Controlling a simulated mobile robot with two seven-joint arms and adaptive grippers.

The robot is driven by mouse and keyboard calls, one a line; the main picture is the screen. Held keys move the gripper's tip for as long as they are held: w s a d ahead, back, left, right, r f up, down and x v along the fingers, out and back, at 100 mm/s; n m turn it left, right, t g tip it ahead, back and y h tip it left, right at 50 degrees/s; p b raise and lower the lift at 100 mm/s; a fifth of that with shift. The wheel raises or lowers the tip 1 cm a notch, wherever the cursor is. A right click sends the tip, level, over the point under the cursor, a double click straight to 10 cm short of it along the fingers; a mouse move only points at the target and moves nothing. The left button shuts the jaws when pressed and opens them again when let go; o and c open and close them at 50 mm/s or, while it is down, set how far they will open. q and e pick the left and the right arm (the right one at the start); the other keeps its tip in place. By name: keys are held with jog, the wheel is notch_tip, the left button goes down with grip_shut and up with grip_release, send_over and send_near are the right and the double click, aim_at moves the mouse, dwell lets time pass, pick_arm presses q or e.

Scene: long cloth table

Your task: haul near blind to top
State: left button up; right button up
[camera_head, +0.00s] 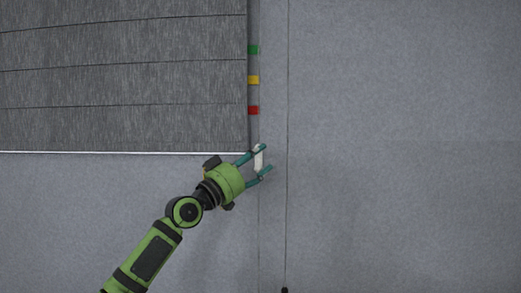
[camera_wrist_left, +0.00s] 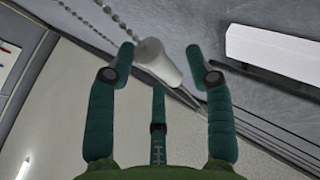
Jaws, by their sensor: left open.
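The near blind (camera_head: 130,85) is a grey slatted blind at the upper left of the head view, with a pale bottom edge about mid-height. A white pull handle (camera_head: 259,160) hangs just right of its lower corner. In the wrist view the white handle (camera_wrist_left: 158,60) is a tilted cylinder on a beaded cord (camera_wrist_left: 110,14). My left gripper (camera_head: 267,158) is open, with its teal fingers on either side of the handle. The wrist view shows the fingers (camera_wrist_left: 160,51) apart, with gaps beside the handle; I cannot tell whether either touches it. My right gripper is not in view.
Green (camera_head: 253,49), yellow (camera_head: 253,79) and red (camera_head: 253,110) marks run down beside the blind's right edge. A thin second cord (camera_head: 288,130) hangs farther right, with a dark end at the bottom. The grey surface to the right is clear. A white box (camera_wrist_left: 275,45) shows in the wrist view.

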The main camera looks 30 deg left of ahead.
pick_arm(q)
jog(key=shift+w+d+r, duration=0.25)
jog(key=shift+w+r, duration=0.1)
jog(key=shift+w, duration=0.25)
jog(key=shift+f, duration=0.1)
grip_shut()
